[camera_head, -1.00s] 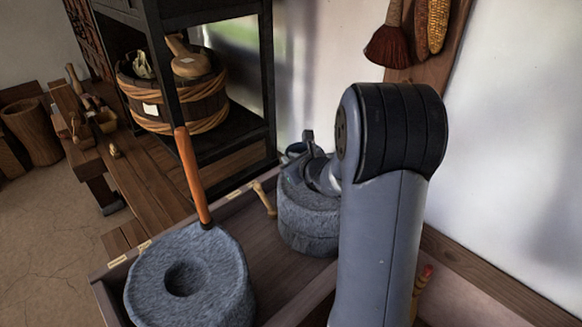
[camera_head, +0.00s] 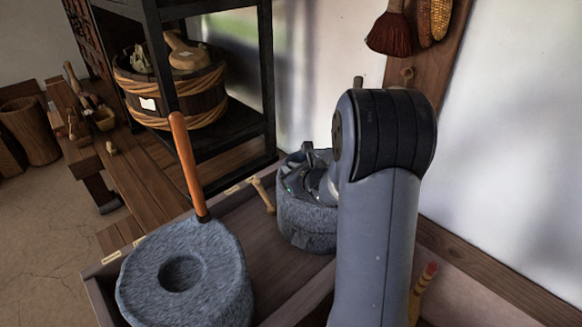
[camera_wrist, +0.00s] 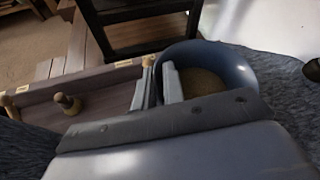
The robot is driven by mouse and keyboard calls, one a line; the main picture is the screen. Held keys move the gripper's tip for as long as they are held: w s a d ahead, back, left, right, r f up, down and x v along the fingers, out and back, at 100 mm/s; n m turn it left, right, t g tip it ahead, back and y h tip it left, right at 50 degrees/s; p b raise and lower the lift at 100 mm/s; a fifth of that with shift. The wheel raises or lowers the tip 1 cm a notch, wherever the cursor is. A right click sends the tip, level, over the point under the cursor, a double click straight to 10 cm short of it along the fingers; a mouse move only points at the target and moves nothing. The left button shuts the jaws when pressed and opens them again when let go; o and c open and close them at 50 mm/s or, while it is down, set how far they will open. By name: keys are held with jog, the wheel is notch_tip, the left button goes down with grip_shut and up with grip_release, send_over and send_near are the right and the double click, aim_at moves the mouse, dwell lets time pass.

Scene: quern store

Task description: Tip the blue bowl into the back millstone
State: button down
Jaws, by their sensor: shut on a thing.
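The blue bowl (camera_wrist: 238,68) shows in the wrist view, with brownish grain (camera_wrist: 203,84) inside. My gripper (camera_wrist: 157,84) is shut on the bowl's left rim. In the head view my gripper is at the back millstone's top, partly hidden by my arm; I cannot make out the bowl clearly there. The back millstone (camera_head: 304,222) is a grey stone drum, its right side hidden by my arm. Grey stone (camera_wrist: 283,72) also shows beside and below the bowl in the wrist view. I cannot tell how far the bowl is tilted.
The front millstone (camera_head: 220,280), with a central hole and an orange-handled tool (camera_head: 188,160) near its back edge, stands in the same wooden trough (camera_head: 268,275). A black rack (camera_head: 270,80) with a wooden tub (camera_head: 205,103) stands behind. A white wall is at the right.

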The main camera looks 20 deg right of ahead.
jog(key=shift+f, duration=0.5)
jog(key=shift+r+p, duration=0.4)
jog(key=shift+p, duration=0.05)
jog(key=shift+r+p, duration=0.15)
jog(key=shift+p, duration=0.45)
jog(key=m+p, duration=0.1)
jog(key=p, duration=0.2)
jog(key=shift+d+r+y, duration=0.15)
jog(key=shift+r+y, duration=0.2)
jog(key=shift+y, duration=0.05)
jog(key=shift+f+b, duration=0.25)
jog(key=shift+b, duration=0.15)
jog(key=f+n+b, duration=0.1)
jog(key=b, duration=0.2)
jog(key=shift+h, duration=0.4)
jog(key=shift+a+f+b, duration=0.1)
jog(key=shift+a+b, duration=0.1)
jog(key=shift+b, duration=0.7)
